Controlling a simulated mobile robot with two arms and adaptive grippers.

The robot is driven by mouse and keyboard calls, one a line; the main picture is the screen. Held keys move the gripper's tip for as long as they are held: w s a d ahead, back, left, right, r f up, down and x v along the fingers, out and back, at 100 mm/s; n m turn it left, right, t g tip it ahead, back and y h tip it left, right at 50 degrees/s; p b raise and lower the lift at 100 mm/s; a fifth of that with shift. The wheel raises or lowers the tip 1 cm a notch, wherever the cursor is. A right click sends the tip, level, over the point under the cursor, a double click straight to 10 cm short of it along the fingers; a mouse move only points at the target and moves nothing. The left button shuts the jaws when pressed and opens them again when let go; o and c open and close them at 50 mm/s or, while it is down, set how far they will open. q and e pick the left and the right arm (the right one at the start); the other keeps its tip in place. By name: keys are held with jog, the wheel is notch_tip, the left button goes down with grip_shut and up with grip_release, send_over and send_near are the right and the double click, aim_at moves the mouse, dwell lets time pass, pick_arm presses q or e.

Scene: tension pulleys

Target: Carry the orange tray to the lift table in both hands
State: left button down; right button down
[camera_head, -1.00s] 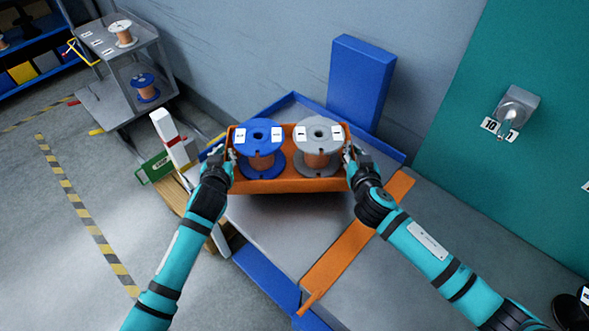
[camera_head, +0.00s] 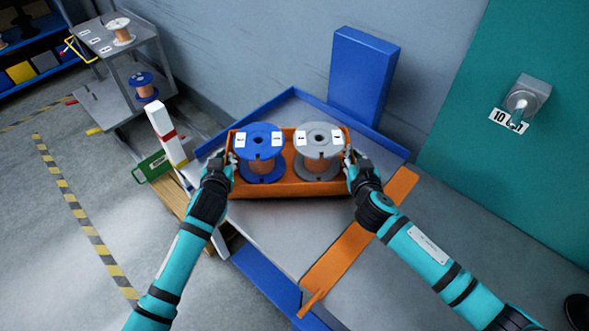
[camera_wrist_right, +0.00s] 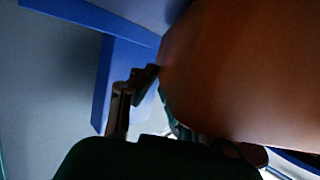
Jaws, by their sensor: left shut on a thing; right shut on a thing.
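The orange tray (camera_head: 290,187) is in the middle of the head view, over the grey lift table (camera_head: 285,225) with blue edges. It carries a blue spool (camera_head: 259,150) on the left and a grey spool (camera_head: 318,148) on the right, both upright with copper-coloured windings. My left gripper (camera_head: 227,163) is shut on the tray's left end. My right gripper (camera_head: 350,160) is shut on its right end. In the right wrist view the tray's orange side (camera_wrist_right: 240,70) fills the right part, against the finger. I cannot tell whether the tray touches the table top.
A tall blue box (camera_head: 362,78) stands at the table's back by the wall. An orange strip (camera_head: 358,228) crosses the table's right part. A white post (camera_head: 166,135) and green sign (camera_head: 152,168) stand at left. A grey cart (camera_head: 125,65) with spools is further back.

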pick_arm(q)
jog(key=shift+f+b, duration=0.45)
jog(key=shift+f, duration=0.05)
pick_arm(e)
jog(key=shift+f, duration=0.6)
pick_arm(q)
jog(key=c, duration=1.5)
grip_release()
jog(key=shift+s+r, duration=0.1)
pick_arm(e)
jog(key=c, duration=1.5)
grip_release()
jog(key=shift+s+r, duration=0.1)
jog(key=shift+r, duration=0.05)
pick_arm(q)
jog(key=shift+s, duration=0.1)
jog(key=v, duration=1.1)
jog(key=shift+s+r, duration=0.15)
jog(key=shift+s, duration=0.2)
pick_arm(e)
jog(key=v, duration=1.2)
